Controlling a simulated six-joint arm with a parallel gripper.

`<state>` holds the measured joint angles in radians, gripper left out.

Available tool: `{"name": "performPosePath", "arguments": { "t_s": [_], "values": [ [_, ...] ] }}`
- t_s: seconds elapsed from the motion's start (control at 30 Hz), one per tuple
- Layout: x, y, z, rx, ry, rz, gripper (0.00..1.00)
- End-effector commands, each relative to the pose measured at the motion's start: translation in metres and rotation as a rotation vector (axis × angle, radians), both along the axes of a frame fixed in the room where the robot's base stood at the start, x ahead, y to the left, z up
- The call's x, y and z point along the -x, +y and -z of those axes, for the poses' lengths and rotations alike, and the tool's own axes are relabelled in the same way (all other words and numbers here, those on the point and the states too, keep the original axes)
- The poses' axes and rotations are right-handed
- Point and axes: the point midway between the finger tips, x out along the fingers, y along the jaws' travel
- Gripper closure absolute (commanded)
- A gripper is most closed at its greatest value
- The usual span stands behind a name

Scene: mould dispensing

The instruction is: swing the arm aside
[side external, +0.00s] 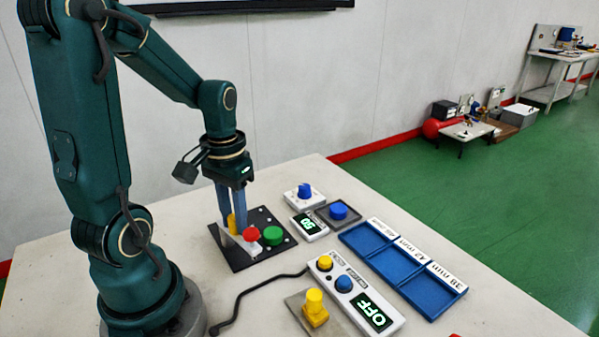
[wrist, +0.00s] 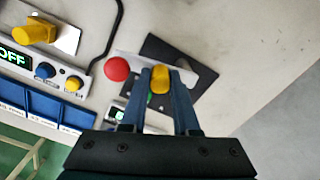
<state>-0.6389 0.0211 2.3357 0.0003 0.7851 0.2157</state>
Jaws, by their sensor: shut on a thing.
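My gripper (side external: 232,212) points down over a black plate (side external: 237,263) on the table. Its two blue-grey fingers are shut on a yellow piece (side external: 232,224). In the wrist view the yellow piece (wrist: 159,80) sits between the fingertips, over a pale strip on the plate. Its lower end is hard to make out, so I cannot tell whether it is fixed to the plate. A red ball-shaped knob (side external: 251,234) is close to the right of the fingers, and a green round button (side external: 272,235) is beyond it.
A blue tray (side external: 427,291) with labelled compartments lies to the right. A control box (side external: 352,291) reading OFF, a yellow knob on a metal plate (side external: 315,308), a small display (side external: 309,227) and two blue-knob units stand nearby. A black cable (side external: 262,291) crosses the table.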

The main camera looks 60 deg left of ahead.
Motion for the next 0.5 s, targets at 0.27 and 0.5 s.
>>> {"name": "performPosePath", "arguments": {
  "t_s": [0.27, 0.5],
  "values": [
    [0.0051, -0.0001, -0.0007, -0.003, -0.004, 0.148, 1.00],
    [0.0073, -0.0002, -0.0006, -0.002, -0.003, 0.204, 1.00]
  ]
}}
